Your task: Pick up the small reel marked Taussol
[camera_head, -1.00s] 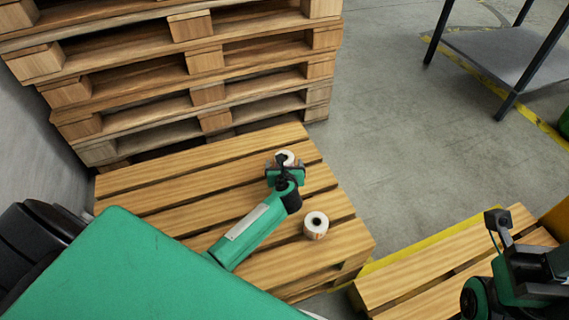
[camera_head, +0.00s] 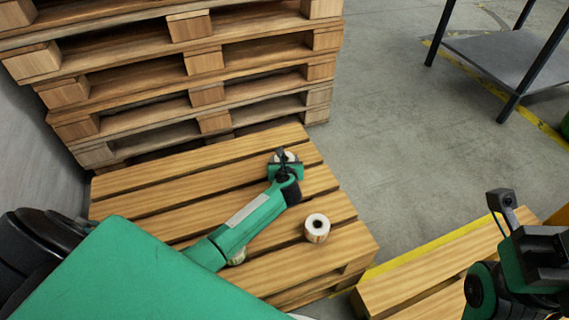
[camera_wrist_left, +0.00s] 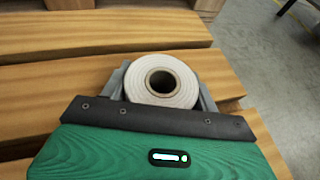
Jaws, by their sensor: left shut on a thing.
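My left gripper (camera_head: 284,159) is over the far right part of a wooden pallet. It is shut on a small white reel (camera_head: 292,156) with a brown core. In the left wrist view the reel (camera_wrist_left: 161,80) sits upright between the two grey fingers, core facing up. No marking is readable on it. A second small reel (camera_head: 317,227) with a white top stands on the pallet, right of my left forearm. A third reel (camera_head: 237,257) is mostly hidden under my left arm.
The slatted pallet (camera_head: 150,202) has gaps between its boards. A tall stack of pallets (camera_head: 207,62) stands behind it. Another pallet (camera_head: 430,270) lies at the lower right. A grey shelf with dark legs (camera_head: 500,62) stands at the upper right. The concrete floor between is clear.

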